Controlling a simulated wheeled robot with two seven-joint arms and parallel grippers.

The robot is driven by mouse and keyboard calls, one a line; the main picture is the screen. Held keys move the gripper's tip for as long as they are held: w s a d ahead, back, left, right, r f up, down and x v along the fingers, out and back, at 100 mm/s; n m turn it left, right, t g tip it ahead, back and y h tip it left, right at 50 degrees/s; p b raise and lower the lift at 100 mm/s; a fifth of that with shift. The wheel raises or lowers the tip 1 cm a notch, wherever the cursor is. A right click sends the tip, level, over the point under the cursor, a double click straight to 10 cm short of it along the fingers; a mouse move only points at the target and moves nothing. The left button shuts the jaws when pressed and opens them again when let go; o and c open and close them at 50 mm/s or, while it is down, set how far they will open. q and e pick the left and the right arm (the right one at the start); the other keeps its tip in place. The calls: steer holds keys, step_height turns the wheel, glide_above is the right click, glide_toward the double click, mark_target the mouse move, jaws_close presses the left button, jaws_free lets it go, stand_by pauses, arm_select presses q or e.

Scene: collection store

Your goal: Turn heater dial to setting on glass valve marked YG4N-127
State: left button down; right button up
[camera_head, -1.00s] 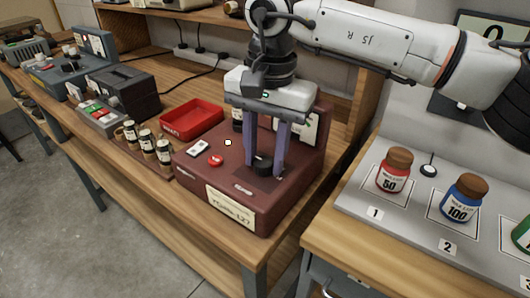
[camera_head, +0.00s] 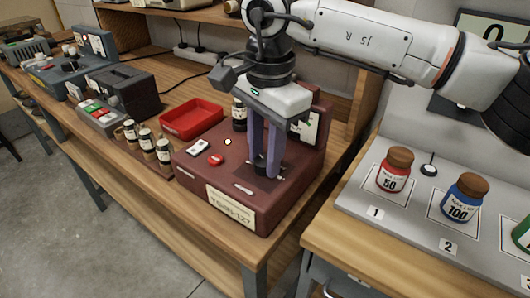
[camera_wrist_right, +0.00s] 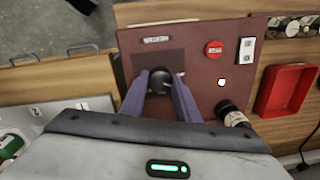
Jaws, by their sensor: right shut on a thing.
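A dark red heater unit (camera_head: 207,175) stands on the wooden bench, with a tag (camera_head: 230,207) on its front whose writing ends in what looks like 127. My right gripper (camera_head: 267,172) points down over the unit and is shut on its black dial (camera_wrist_right: 158,83), one purple finger on each side. The fingers partly hide the dial, and I cannot read its setting. A dark glass valve or bottle (camera_head: 238,116) with a pale label stands at the unit's back; it also shows in the wrist view (camera_wrist_right: 230,112). Its marking is unreadable. My left gripper is out of view.
The unit has a red button (camera_head: 216,160) and a white switch (camera_head: 198,147). A red tray (camera_head: 191,120) and several small jars (camera_head: 146,140) are to its left. A grey board (camera_head: 410,215) with red and blue bottles is at right.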

mark_target(260, 161)
steer(key=m, duration=0.5)
steer(key=shift+m, duration=0.3)
steer(key=m, duration=0.5)
steer(key=shift+a+m+h+b, duration=0.1)
steer(key=shift+m+h+b, duration=0.2)
steer(key=shift+b, duration=0.05)
steer(key=m, duration=0.5)
steer(key=shift+r, duration=0.1)
steer(key=m, duration=0.5)
steer(key=shift+m, duration=0.4)
steer(key=o, duration=1)
steer(key=shift+o, duration=0.2)
step_height(260, 161, up, 10)
steer(key=shift+a+r, duration=0.15)
steer(key=shift+a, duration=0.2)
